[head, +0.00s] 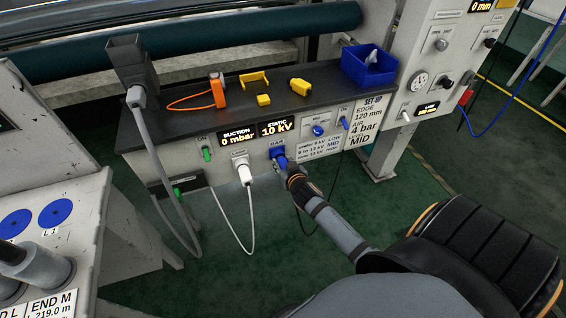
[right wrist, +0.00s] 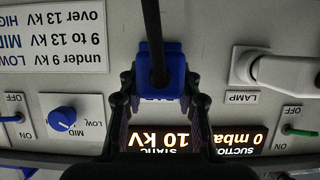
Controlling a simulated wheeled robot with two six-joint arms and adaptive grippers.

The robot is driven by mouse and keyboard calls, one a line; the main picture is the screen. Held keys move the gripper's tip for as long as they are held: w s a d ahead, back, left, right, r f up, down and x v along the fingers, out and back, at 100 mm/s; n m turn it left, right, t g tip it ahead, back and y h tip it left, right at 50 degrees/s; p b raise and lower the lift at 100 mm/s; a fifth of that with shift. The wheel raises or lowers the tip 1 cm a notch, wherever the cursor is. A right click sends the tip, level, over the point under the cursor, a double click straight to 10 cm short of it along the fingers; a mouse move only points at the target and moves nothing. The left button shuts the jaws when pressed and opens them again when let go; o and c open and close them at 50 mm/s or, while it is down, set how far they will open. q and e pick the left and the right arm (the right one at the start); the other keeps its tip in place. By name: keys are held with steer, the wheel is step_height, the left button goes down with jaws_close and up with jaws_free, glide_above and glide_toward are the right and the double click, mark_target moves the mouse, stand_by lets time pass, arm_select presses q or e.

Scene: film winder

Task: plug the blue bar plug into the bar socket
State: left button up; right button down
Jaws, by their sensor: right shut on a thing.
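The blue bar plug (head: 278,153) is at the front panel of the bench, just under the BAR label. It also shows in the right wrist view (right wrist: 160,66), with its dark cable crossing in front. My right gripper (head: 286,165) is shut on the plug, one finger on each side. The plug covers the bar socket, and I cannot tell whether it is fully seated. My left gripper is not in view.
A white lamp plug (head: 243,172) with a white cable sits left of the blue plug. The mode knob (head: 318,130) is to its right. A blue bin (head: 369,70) and several yellow and orange items lie on the dark bench top (head: 185,115).

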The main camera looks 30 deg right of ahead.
steer(key=shift+w, duration=0.15)
steer(key=shift+w, duration=0.15)
steer(key=c, duration=0.8)
jaws_free()
steer(key=shift+c, duration=0.2)
steer(key=shift+s, duration=0.35)
steer(key=v, duration=1.1)
steer(key=shift+s, duration=0.2)
steer(key=shift+r, duration=0.15)
